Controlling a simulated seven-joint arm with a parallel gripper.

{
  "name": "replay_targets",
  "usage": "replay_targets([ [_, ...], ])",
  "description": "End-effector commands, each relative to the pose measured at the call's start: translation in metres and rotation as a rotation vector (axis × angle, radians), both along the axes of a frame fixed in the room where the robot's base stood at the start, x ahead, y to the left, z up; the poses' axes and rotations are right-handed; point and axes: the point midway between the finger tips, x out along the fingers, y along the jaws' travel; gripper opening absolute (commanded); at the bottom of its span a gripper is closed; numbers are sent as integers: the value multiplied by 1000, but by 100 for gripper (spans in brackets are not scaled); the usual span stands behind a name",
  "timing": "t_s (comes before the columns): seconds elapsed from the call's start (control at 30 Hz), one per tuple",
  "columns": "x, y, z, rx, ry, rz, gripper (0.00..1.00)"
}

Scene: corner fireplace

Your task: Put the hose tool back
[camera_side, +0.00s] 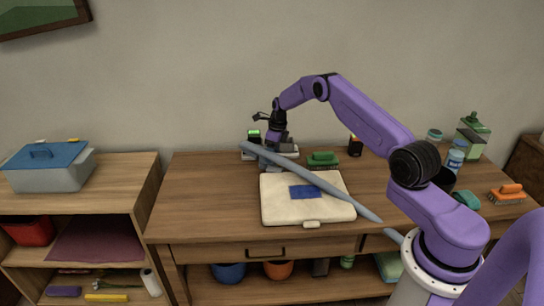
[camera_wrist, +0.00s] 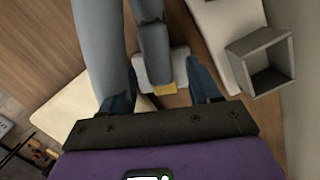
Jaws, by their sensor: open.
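In the side view my gripper (camera_side: 270,158) points down over the back of the wooden workbench, by a pale base (camera_side: 289,151). In the wrist view my gripper (camera_wrist: 161,86) is open, its two blue fingers apart. Between them is a dark grey tool-like piece (camera_wrist: 154,48) with a yellow patch at its lower end, above a pale block. I cannot tell whether the fingers touch it. A thick grey-blue hose (camera_side: 318,182) slants across the bench from beside my gripper to the lower right. It also shows left of the grey piece in the wrist view (camera_wrist: 97,45). A square hollow grey holder (camera_wrist: 262,62) is at right.
A cream case (camera_side: 285,211) with a blue patch (camera_side: 305,192) lies under the hose. A green brush (camera_side: 323,159) is right of my gripper. Bottles, a cup and an orange-handled brush (camera_side: 508,192) stand at far right. The bench's left part is clear.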

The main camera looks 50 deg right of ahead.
Motion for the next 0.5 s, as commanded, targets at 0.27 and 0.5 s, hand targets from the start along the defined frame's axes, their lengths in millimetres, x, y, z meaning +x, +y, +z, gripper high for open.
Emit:
replay_targets([
  [0.27, -7, -3, 55, -2, -4, 1, 62],
  [0.5, -12, -5, 90, -1, -1, 0, 62],
])
